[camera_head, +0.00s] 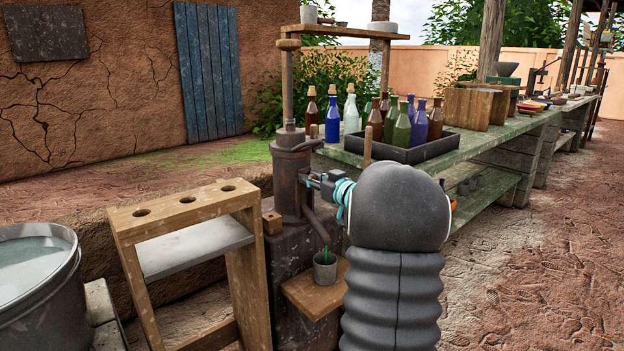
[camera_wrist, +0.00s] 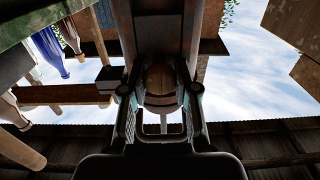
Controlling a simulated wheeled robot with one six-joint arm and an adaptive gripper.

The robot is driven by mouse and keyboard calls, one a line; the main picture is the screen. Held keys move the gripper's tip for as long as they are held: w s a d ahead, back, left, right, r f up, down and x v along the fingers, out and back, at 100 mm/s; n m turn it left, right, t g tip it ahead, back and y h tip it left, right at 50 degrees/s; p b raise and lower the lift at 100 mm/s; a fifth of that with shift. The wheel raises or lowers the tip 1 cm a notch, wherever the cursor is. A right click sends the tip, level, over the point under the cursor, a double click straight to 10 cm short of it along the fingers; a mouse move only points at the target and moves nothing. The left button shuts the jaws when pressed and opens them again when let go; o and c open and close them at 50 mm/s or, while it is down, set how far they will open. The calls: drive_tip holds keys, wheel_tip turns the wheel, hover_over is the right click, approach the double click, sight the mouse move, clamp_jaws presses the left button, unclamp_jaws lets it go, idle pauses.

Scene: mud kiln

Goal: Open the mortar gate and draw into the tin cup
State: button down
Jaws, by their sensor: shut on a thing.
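The mortar vessel (camera_head: 291,170), a dark rusty metal cylinder, stands on a dark block left of my arm. A slanting spout (camera_head: 318,226) runs down from it. The tin cup (camera_head: 325,272), small and grey, stands upright below the spout on a wooden ledge (camera_head: 306,294); a thin green thing shows above it. My gripper (camera_head: 311,182) is at the vessel's right side. In the wrist view my gripper (camera_wrist: 160,108) is shut on a rounded brown wooden handle (camera_wrist: 160,78), seemingly the mortar gate's. I cannot tell whether the gate is open.
A wooden rack (camera_head: 185,205) with round holes stands left of the vessel. A large metal tub (camera_head: 40,290) is at the far left. A black tray (camera_head: 405,148) of bottles sits on the green bench (camera_head: 470,150) behind my arm. The ground to the right is clear.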

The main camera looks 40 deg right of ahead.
drive_tip(key=shift+r, duration=0.3)
drive_tip(key=c, duration=0.9)
unclamp_jaws()
drive_tip(key=shift+f, duration=0.1)
drive_tip(key=s, duration=0.8)
drive_tip(key=s+d, duration=0.1)
drive_tip(key=s, duration=0.3)
